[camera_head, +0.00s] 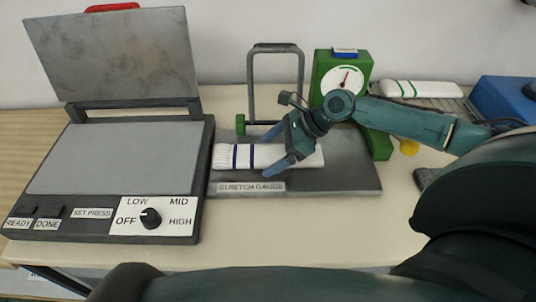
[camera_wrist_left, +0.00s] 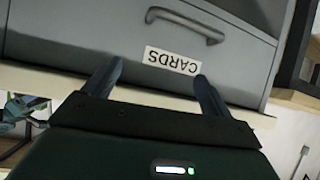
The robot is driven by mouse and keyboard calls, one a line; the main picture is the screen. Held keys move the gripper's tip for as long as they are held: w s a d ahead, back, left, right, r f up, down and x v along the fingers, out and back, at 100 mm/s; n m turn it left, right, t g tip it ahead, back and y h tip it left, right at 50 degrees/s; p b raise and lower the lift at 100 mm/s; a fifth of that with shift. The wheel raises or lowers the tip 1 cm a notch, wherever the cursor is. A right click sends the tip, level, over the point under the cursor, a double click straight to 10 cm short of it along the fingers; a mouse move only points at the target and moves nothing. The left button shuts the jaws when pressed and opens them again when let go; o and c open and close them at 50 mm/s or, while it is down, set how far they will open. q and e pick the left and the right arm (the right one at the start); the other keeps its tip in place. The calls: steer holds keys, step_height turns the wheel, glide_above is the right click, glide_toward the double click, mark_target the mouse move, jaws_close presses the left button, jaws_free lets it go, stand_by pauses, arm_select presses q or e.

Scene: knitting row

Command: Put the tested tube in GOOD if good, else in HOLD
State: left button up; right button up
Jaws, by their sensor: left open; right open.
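A white ribbed tube with dark blue stripes (camera_head: 231,157) lies flat on the grey stretch gauge plate (camera_head: 345,182). My right gripper (camera_head: 260,147) is open over the tube's middle, one finger to each side; I cannot tell whether they touch it. The gauge's green dial housing (camera_head: 325,64) stands behind, its white dial showing a red needle pointing up and slightly right. My left gripper (camera_wrist_left: 158,78) is open and empty in the left wrist view, in front of a grey drawer marked CARDS (camera_wrist_left: 110,50). No GOOD or HOLD label is readable.
A press (camera_head: 120,160) with its lid raised and a knob stands at left. A grey hoop frame (camera_head: 251,85) rises behind the tube. A white tube with green stripes (camera_head: 420,89) lies on a rack at back right, beside a blue box (camera_head: 500,98).

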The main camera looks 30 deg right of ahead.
steer(key=c, duration=1.1)
steer(key=shift+o, duration=0.2)
steer(key=shift+r, duration=0.1)
